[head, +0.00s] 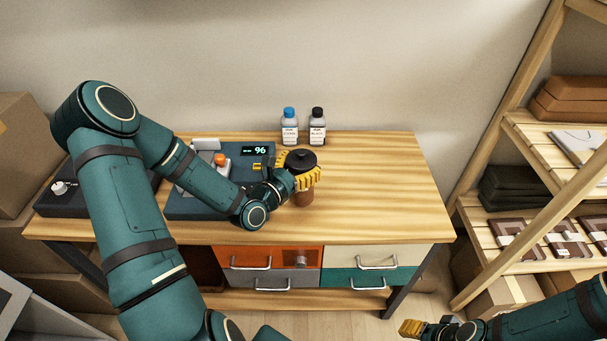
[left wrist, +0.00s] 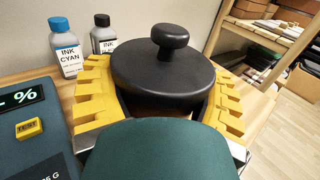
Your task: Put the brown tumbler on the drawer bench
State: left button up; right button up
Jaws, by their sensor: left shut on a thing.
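The brown tumbler (head: 304,198) has a black knobbed lid (head: 299,158) and is upright at the drawer bench (head: 380,195), right of the press's display. My left gripper (head: 306,178) is shut around the tumbler, its yellow fingers below the lid. In the left wrist view the black lid (left wrist: 162,78) sits between the yellow fingers, and most of the brown body is hidden. I cannot tell whether its base touches the bench top. My right gripper (head: 413,328) is low at the bottom right, away from the bench; its opening is unclear.
Two ink bottles, blue-capped (head: 289,128) and black-capped (head: 317,127), stand at the back edge. The dark press unit (head: 205,206) with a "96" display is left of the tumbler. The bench's right side is clear. A wooden shelf (head: 520,130) stands further right.

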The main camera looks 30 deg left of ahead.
pick_arm(q)
jog(key=shift+f+b, duration=0.3)
jog(key=shift+f, duration=1.2)
jog(key=shift+f, duration=0.15)
jog(key=o, duration=1.3)
